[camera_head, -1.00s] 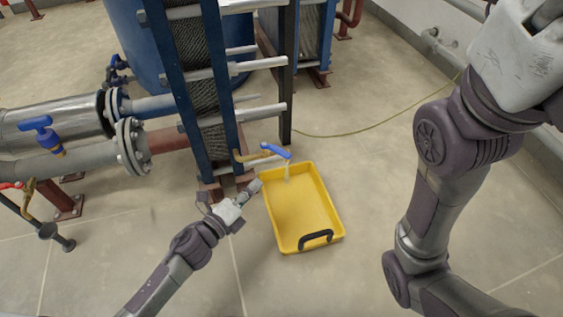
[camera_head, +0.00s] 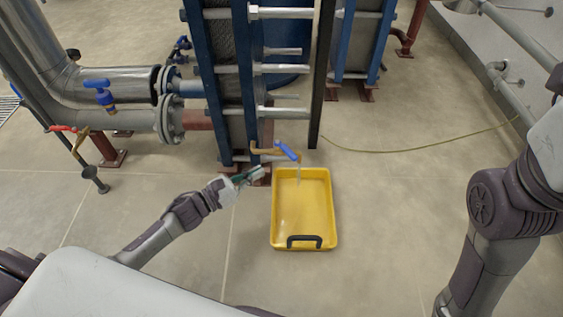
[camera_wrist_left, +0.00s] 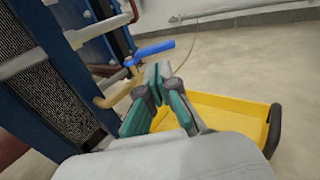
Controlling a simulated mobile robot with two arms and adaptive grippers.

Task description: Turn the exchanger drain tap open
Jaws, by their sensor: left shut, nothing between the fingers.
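The drain tap is a brass pipe with a blue lever (camera_head: 286,151) at the foot of the plate exchanger (camera_head: 232,90). A thin stream of water falls from its spout into the yellow tray (camera_head: 331,215) below. The lever also shows in the left wrist view (camera_wrist_left: 155,49), just beyond my fingers. My left gripper (camera_head: 260,171) is shut and empty, below and left of the lever and apart from it. In the left wrist view its green-padded fingers (camera_wrist_left: 158,76) are together, in front of the tray. My right gripper is out of view; only its arm shows at the right.
Another blue-handled valve (camera_head: 99,88) and a red-handled one (camera_head: 70,135) sit on the pipes at left. A black post (camera_head: 321,75) stands right behind the tap. A yellow-green hose (camera_head: 420,147) lies on the floor at right. The floor around the tray is mostly clear.

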